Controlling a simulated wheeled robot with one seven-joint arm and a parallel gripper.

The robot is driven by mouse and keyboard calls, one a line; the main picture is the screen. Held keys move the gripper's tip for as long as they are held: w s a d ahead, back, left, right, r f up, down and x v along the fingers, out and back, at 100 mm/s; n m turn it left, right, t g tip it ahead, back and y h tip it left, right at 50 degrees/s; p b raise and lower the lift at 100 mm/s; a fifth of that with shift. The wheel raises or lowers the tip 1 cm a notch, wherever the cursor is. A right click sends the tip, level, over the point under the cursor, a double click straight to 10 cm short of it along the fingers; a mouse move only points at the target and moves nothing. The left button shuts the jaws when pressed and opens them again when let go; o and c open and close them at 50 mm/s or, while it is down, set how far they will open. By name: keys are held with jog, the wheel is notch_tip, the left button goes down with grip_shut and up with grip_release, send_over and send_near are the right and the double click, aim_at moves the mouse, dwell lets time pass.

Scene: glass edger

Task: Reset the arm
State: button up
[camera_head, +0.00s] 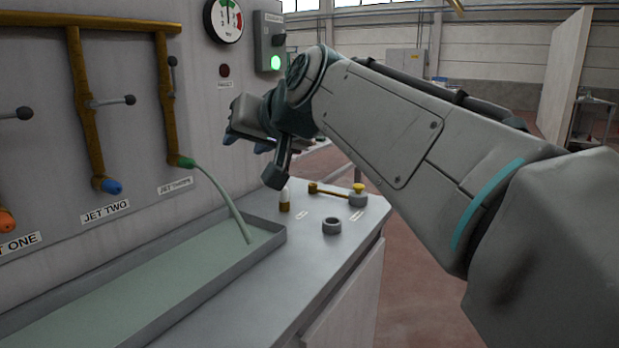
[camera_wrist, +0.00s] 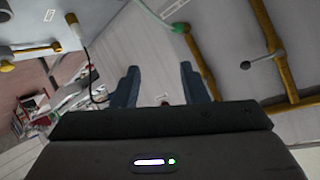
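My arm reaches in from the right in the head view, over the right end of the grey bench. My gripper (camera_head: 246,142) is above the bench, close to the machine's panel, and partly hidden by my wrist. In the wrist view my gripper (camera_wrist: 160,78) has its two blue-grey fingers well apart, with nothing seen between them. It is open and touches nothing that I can see.
The green-tipped jet three nozzle (camera_head: 186,162) sends a pale stream into the tray (camera_head: 268,238). A white-tipped part (camera_head: 285,200), a yellow-knobbed brass valve (camera_head: 358,195) and a grey ring (camera_head: 332,226) stand on the bench. A gauge (camera_head: 224,20) and green-lit box (camera_head: 270,42) are above.

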jog(key=s+d+f+m+g+h+p, duration=0.1)
jog(key=s+d+f+g+h+p, duration=0.2)
jog(key=s+d+p, duration=0.6)
jog(key=s+d+f+m+g+h+p, duration=0.1)
jog(key=s+d+f+g+h+p, duration=0.3)
jog(key=s+d+f+p, duration=0.3)
jog(key=s+d+h+p, duration=0.1)
jog(key=s+d+p, duration=0.2)
jog(key=d+p, duration=0.3)
jog(key=shift+s+d+f+m, duration=0.25)
jog(key=shift+d+f+m, duration=0.15)
jog(key=shift+d, duration=0.9)
